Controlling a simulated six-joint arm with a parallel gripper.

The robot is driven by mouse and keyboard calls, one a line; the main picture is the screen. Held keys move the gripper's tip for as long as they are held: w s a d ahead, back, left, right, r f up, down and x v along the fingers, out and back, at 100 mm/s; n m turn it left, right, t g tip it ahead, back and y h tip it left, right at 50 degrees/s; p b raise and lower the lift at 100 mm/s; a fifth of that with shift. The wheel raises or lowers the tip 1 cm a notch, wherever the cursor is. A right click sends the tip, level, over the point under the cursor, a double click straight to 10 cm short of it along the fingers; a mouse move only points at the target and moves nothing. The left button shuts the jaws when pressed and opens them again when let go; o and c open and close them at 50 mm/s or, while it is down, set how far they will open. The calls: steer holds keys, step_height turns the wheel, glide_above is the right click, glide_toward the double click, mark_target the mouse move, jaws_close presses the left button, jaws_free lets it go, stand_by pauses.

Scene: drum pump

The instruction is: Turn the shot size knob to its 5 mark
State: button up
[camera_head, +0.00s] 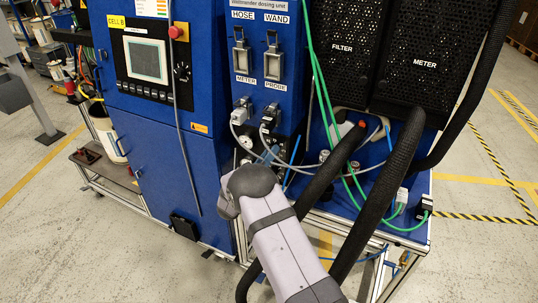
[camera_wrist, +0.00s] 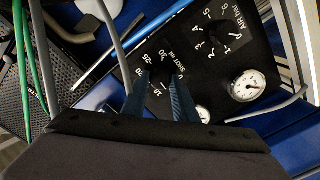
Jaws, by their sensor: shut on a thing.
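The shot size knob (camera_wrist: 160,84) is on a black panel in the wrist view, beside the word SHOT and a ring of white numbers. My gripper (camera_wrist: 161,80) has its two blue fingers on either side of the knob and is shut on it. The fingers hide most of the knob and part of its scale, so I cannot tell which mark it points to. In the head view my arm covers much of this panel and the knob cannot be made out.
A second dial marked AIR (camera_wrist: 222,35) and a round white gauge (camera_wrist: 247,86) are on the same panel. Grey cables (camera_head: 262,152) and thick black hoses (camera_head: 385,190) run close to my arm. A blue cabinet (camera_head: 165,160) stands left.

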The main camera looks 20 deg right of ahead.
stand_by(0.3)
steer(key=o, duration=1)
steer(key=shift+b+v, duration=1.1)
steer(key=shift+v, duration=2.6)
